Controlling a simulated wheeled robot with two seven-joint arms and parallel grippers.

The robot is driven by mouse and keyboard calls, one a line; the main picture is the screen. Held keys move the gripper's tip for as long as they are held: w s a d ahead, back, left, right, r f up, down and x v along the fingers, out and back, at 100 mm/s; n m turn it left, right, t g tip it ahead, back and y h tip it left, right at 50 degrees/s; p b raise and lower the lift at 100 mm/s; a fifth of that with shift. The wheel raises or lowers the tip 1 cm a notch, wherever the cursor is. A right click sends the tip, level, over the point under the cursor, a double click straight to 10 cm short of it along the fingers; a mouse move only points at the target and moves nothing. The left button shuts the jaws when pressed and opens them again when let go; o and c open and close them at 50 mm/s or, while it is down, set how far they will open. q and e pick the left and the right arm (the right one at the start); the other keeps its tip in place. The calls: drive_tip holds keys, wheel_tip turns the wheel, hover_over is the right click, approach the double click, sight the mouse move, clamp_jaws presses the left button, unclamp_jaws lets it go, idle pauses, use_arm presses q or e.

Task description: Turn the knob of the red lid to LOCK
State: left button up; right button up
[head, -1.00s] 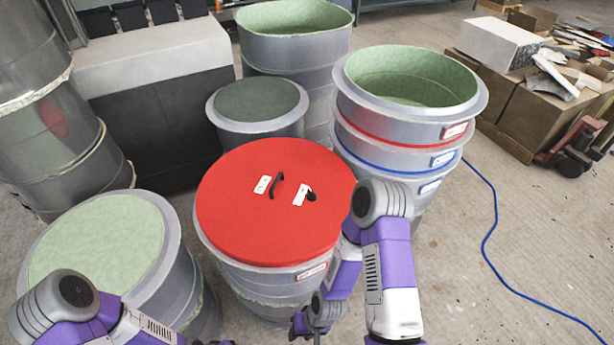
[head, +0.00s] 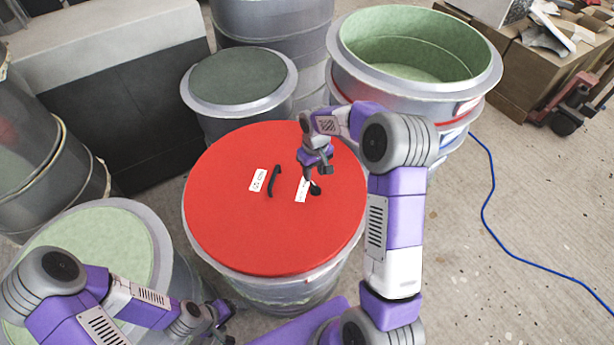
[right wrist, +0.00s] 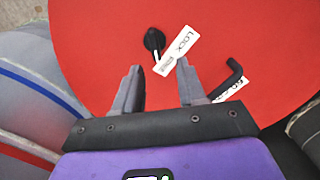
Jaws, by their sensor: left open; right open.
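The red lid (head: 235,225) covers a grey drum in the middle of the head view. Its small black knob (head: 315,190) is at the right part of the lid, beside a white label (head: 302,190). In the right wrist view the knob (right wrist: 154,41) lies beyond the fingertips, and the label (right wrist: 176,50) beside it reads LOCK. A black bar handle (head: 273,181) stands left of the knob. My right gripper (head: 317,170) is open and empty, above the lid close to the knob; its fingers (right wrist: 158,75) are apart. My left gripper (head: 222,318) is low left of the lid's drum.
A pale-green-topped drum (head: 150,225) stands at left, a smaller grey drum (head: 240,105) behind the lid, and an open green-lined mould (head: 345,40) at upper right. A blue hose (head: 487,225) lies on the floor at right, where floor is free.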

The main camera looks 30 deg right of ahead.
sight(315, 185)
drive_tip(key=shift+w+d, duration=0.3)
drive_tip(key=shift+f, duration=0.4)
drive_tip(key=f+b, duration=0.1)
drive_tip(key=f, duration=0.5)
drive_tip(key=shift+s, duration=0.2)
clamp_jaws()
